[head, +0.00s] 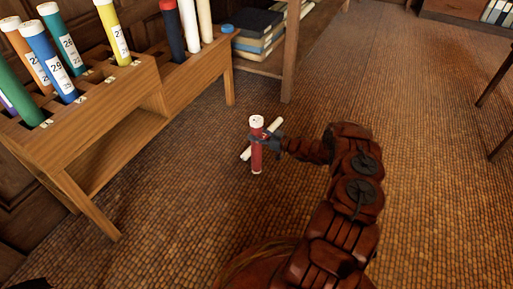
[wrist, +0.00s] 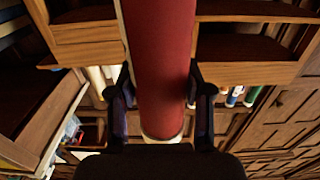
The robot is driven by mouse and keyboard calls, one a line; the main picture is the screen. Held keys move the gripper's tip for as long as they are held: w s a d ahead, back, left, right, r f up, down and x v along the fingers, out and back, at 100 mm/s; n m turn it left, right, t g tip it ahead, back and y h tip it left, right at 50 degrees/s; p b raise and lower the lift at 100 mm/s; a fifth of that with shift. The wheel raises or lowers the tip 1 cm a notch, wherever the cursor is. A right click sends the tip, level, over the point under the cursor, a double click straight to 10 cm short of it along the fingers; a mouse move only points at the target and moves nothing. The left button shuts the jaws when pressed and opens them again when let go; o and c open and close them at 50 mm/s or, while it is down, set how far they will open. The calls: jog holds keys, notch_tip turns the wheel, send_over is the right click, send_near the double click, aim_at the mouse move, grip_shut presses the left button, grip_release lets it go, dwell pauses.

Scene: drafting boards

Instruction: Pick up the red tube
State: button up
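The red tube (head: 257,158), with a white cap on top, stands upright in the middle of the head view. My gripper (head: 264,139) reaches it from the right, with its fingers around the upper part of the tube. In the wrist view the red tube (wrist: 160,60) runs between the two fingers (wrist: 160,85), one against each side, and it fills the gap. The gripper looks shut on it. I cannot tell whether the tube's lower end touches the floor.
A wooden rack (head: 145,95) with several coloured, numbered tubes stands at the left. A shelf with stacked books (head: 258,42) is at the back. The floor at the right is mostly clear.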

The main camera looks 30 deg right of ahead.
grip_shut()
dwell(0.4)
